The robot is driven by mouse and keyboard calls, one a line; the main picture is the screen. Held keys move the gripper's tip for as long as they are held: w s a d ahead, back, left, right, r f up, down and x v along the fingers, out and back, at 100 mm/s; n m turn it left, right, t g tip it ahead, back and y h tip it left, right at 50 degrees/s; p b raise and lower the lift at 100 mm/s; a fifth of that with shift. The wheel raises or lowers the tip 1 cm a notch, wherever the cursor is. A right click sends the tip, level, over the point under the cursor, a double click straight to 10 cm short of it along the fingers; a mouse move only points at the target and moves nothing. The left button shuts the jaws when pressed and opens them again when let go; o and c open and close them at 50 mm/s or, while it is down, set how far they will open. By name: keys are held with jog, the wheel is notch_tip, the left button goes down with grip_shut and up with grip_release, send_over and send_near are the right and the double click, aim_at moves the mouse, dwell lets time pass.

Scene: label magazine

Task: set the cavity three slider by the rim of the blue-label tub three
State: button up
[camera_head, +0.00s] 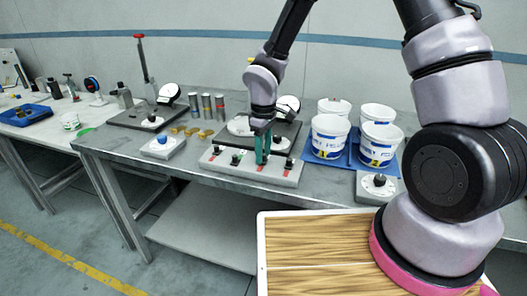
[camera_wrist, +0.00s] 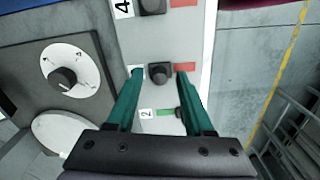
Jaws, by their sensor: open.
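A pale slider panel (camera_head: 240,166) with several black knobs lies at the front of the bench. My gripper (camera_head: 262,158) is low over it, its teal fingers pointing down. In the wrist view my gripper (camera_wrist: 160,78) is open around a black slider knob (camera_wrist: 160,73); contact cannot be told. This knob sits between the rows marked 4 and 2; its own number is hidden. Red track shows right of it. The row 2 knob (camera_wrist: 181,113) is farther right, with green track to its left. White blue-label tubs read 1 (camera_head: 327,138) and 2 (camera_head: 377,146); the back tubs' numbers are hidden.
The tubs stand on a blue tray (camera_head: 335,161) right of the panel. A dial box (camera_head: 377,186) is at front right, another (camera_head: 161,147) at left. Grey cylinders (camera_head: 207,106) and a dark plate with a dial (camera_wrist: 68,78) stand near the panel.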

grip_shut()
dwell(1.4)
